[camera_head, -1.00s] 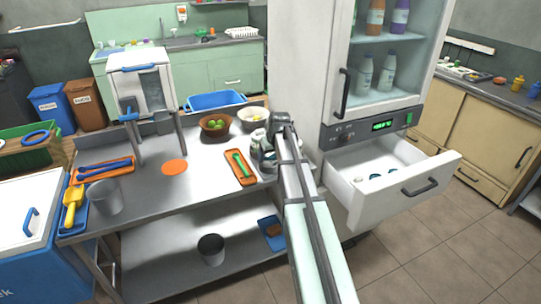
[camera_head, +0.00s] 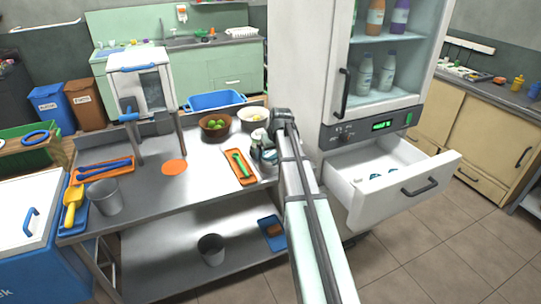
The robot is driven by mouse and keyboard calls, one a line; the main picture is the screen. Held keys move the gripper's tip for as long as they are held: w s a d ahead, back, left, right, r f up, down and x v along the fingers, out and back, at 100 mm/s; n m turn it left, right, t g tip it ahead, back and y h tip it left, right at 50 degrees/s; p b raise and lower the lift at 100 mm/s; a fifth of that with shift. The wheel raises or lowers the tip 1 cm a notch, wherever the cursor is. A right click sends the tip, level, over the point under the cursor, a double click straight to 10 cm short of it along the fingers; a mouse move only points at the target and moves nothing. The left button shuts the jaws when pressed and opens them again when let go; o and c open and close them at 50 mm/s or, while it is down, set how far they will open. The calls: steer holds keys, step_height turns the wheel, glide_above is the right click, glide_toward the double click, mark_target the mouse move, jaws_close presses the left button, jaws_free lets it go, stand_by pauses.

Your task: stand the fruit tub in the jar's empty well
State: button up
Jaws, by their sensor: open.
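My gripper (camera_head: 262,154) is at the right end of the steel table, beside the orange tray. My own wrist and forearm cover part of it, and its fingertips are small and hard to make out. I see nothing clearly held in it. I cannot make out the fruit tub for certain; pale shapes around my gripper blend with it. The open white drawer (camera_head: 411,192) under the glass-door cabinet holds a few small round blue-topped things (camera_head: 376,176). I cannot tell which spot is the jar's empty well.
A brown bowl of limes (camera_head: 214,134), a white bowl (camera_head: 253,126) and an orange tray with a green tool (camera_head: 241,168) stand left of my gripper. The drawer's front sticks out to the right of my arm.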

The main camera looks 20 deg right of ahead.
steer(key=v, duration=1)
steer(key=shift+s, duration=0.1)
stand_by(1.1)
